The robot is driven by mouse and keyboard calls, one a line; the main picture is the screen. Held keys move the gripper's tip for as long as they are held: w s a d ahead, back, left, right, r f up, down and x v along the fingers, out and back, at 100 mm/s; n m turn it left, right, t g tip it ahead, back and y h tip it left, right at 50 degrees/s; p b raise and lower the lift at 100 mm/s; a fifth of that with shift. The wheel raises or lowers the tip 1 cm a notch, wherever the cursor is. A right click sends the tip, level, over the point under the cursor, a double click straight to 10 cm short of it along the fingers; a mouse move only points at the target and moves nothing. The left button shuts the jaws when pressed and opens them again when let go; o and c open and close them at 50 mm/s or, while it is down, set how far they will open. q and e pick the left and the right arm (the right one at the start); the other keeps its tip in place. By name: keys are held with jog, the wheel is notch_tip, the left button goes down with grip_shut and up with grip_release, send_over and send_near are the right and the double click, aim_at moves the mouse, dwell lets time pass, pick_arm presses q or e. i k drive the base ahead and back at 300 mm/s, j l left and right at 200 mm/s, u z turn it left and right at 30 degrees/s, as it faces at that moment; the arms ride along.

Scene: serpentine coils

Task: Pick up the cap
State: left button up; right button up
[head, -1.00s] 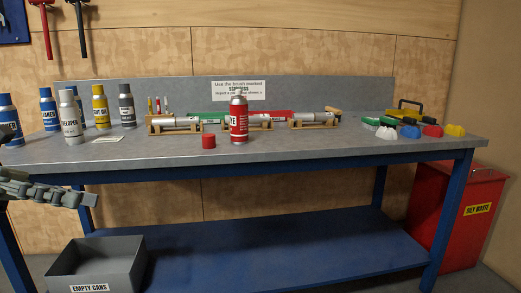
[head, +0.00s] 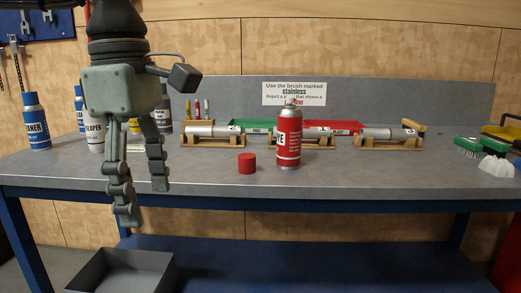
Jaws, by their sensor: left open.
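The small red cap (head: 247,163) sits on the grey bench top, near its front. A red spray can (head: 288,138) with white lettering stands upright just right of it, apart from the cap. My left gripper (head: 143,205) is open and empty, with its fingers pointing down. It shows left of the cap, with its fingertips in front of the bench's front edge in the picture. It partly hides the cans behind it. My right gripper is not in view.
Several spray cans, one blue and white (head: 35,122), stand at the bench's left. Metal cylinders on wooden stands (head: 213,141) line the back, below a sign (head: 294,93). Brushes (head: 469,147) lie at right. A grey bin (head: 122,272) is below. The bench around the cap's front is clear.

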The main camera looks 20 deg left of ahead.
aim_at(246, 161)
jog(key=i, duration=1.2)
